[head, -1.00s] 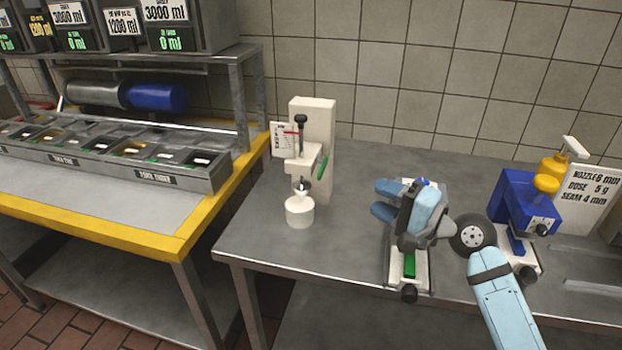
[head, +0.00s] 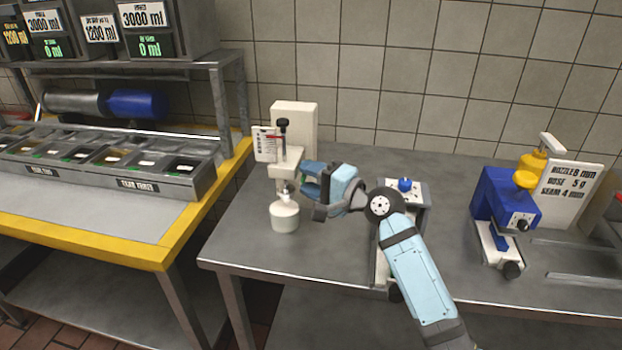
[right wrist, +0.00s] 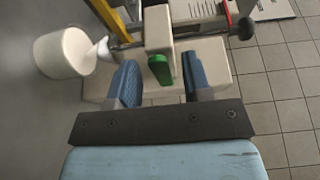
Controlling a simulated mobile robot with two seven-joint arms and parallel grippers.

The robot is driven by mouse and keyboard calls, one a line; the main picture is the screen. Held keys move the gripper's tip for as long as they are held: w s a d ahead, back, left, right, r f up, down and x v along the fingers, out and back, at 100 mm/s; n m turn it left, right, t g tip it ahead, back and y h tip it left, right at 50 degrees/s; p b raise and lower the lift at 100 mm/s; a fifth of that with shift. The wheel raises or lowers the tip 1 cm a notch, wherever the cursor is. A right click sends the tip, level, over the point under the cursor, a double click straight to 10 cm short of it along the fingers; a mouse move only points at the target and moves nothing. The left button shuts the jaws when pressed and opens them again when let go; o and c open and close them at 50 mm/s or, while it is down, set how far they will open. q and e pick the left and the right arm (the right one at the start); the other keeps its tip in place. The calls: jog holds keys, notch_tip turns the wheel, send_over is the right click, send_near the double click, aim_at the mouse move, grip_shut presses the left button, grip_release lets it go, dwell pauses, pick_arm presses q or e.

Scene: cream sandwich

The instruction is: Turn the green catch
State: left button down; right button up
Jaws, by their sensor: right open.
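The green catch (right wrist: 160,68) is on the side of the cream dispenser (head: 294,128) on the steel table. In the right wrist view it lies between the two blue fingers, with gaps on both sides. My right gripper (head: 312,180) is open beside the dispenser, and it also shows in the right wrist view (right wrist: 160,82). In the head view the gripper largely hides the catch. A white cup (head: 284,217) stands under the dispenser's nozzle, just left of the gripper; it also shows in the right wrist view (right wrist: 64,52). My left gripper is out of view.
A device with a blue knob (head: 405,184) stands partly behind my right arm. A blue and yellow device (head: 507,203) and a sign (head: 571,193) stand further right. A yellow-edged counter (head: 140,252) with ingredient bins is at left. The table front before the cup is clear.

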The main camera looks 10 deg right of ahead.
grip_shut()
jog(key=shift+f+n+b, duration=0.5)
jog(key=shift+b, duration=0.7)
jog(key=shift+r, duration=0.15)
grip_release()
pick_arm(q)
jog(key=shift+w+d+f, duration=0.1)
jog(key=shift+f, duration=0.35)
pick_arm(e)
jog(key=v, duration=1.4)
jog(key=shift+f, duration=0.35)
jog(key=shift+a, duration=0.1)
